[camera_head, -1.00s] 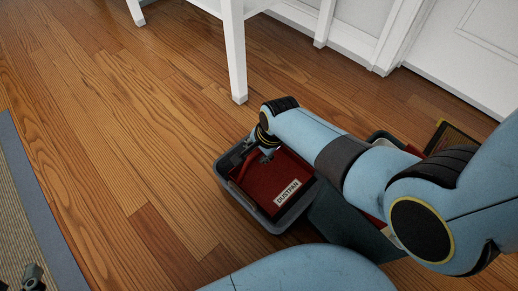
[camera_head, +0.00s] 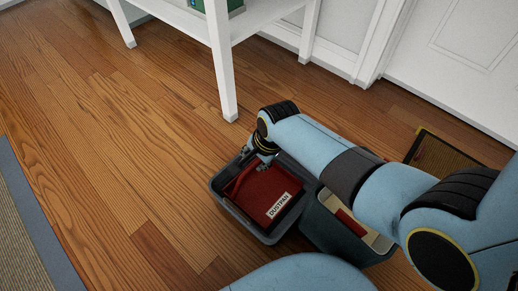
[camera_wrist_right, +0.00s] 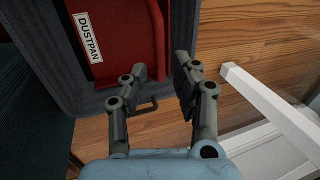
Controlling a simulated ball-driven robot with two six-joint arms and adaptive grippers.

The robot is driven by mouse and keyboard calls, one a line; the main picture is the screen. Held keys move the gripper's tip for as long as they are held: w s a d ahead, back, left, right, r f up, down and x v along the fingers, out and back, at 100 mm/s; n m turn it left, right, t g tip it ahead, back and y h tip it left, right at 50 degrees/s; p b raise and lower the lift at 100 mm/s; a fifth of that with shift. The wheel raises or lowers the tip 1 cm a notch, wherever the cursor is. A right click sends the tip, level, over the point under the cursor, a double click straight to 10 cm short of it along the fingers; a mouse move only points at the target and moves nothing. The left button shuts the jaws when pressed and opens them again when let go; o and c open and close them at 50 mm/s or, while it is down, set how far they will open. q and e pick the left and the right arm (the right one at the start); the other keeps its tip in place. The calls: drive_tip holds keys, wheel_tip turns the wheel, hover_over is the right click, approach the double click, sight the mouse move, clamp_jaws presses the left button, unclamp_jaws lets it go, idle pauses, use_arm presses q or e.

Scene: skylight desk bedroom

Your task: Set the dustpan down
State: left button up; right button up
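The red dustpan (camera_head: 262,193), with a white DUSTPAN label, lies inside a grey bin (camera_head: 222,199) on the wooden floor. My right gripper (camera_head: 262,163) is over the bin's far edge, by the handle end of the dustpan. In the right wrist view the fingers of my right gripper (camera_wrist_right: 163,62) are spread, with a clear gap between them. The red dustpan (camera_wrist_right: 113,68) shows there too, its handle bar close to the fingertips; I cannot tell whether a finger touches it. My left gripper is out of view.
A second dark bin with a light inside (camera_head: 371,236) stands right beside the grey one, partly behind my right arm. A white table leg (camera_head: 226,85) stands just beyond the bins. A brown mat (camera_head: 442,153) lies at right. Floor on the left is clear up to a rug (camera_head: 28,225).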

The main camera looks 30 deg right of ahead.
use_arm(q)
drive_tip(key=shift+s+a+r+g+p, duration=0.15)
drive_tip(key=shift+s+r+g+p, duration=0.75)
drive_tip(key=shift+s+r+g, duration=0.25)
use_arm(e)
drive_tip(key=shift+v, duration=1.75)
drive_tip(key=s+d+r+n, duration=0.3)
drive_tip(key=s+r+n, duration=0.4)
drive_tip(key=s+r, duration=0.2)
drive_tip(key=s+d+r+n+h, duration=0.1)
drive_tip(key=s+d+r+n, duration=0.2)
drive_tip(key=s+r+n, duration=0.5)
drive_tip(key=s+r, duration=0.2)
drive_tip(key=s, duration=0.2)
drive_tip(key=shift+s+d, duration=0.3)
drive_tip(key=shift+r, duration=0.15)
